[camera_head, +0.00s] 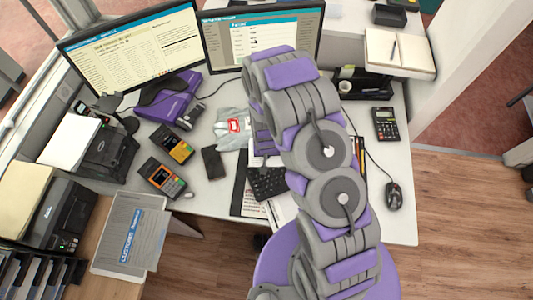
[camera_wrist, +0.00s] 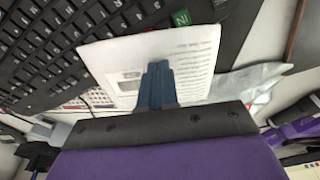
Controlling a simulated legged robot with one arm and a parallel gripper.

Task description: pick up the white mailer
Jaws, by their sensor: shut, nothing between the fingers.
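The white mailer (camera_head: 228,142) is a pale, crumpled bag with a red-framed label. It lies on the desk left of my arm in the head view, its right side partly hidden by the arm. A pale plastic bag edge at the right of the wrist view (camera_wrist: 252,80) looks like the same mailer. My gripper (camera_wrist: 157,68) is shut, with its fingers together and nothing held. The fingers are in front of a white printed sheet (camera_wrist: 200,58), left of the mailer in the wrist view. In the head view my arm hides the fingertips.
A black keyboard (camera_head: 266,184) lies below my arm. Monitors (camera_head: 135,52) stand behind. Printers (camera_head: 88,147) are at the left; a calculator (camera_head: 386,123) and mouse (camera_head: 393,195) at the right.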

